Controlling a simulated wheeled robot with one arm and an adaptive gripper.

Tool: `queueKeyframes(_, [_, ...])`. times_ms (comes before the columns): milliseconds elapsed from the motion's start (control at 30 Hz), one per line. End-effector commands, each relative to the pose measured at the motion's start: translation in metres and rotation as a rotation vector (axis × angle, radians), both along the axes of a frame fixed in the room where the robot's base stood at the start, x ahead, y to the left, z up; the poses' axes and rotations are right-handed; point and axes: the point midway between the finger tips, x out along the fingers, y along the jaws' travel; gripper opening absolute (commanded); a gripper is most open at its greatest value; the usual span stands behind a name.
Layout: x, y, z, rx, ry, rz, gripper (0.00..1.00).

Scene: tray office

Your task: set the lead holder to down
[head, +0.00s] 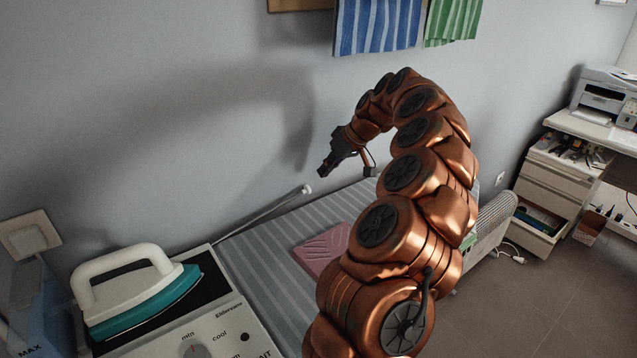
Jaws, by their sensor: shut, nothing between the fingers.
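The lead holder looks like a thin pale rod (262,214) with a white tip, along the wall side of the striped ironing board (262,262). It slants up to the right in the head view. Its lower end is near the iron's base unit, and I cannot tell exactly how it is fixed or how far it stands above the board. My gripper (322,174) is dark, shut and empty. It points down and left, just above the rod's white tip in the picture, with a small gap showing between them. The depth between them is unclear.
A teal and white iron (140,300) rests on a base unit with a dial (194,350) at lower left. A pink pad (323,248) lies on the board, partly behind my arm. Striped cloths (378,25) hang above. A heater (494,222) and drawers (552,190) stand right.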

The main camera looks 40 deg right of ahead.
Motion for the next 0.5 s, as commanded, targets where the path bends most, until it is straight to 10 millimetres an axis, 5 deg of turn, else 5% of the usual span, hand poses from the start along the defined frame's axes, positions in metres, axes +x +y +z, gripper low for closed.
queueKeyframes(500, [-0.033, -0.021, 0.054, 0.001, 0.001, 0.005, 0.00])
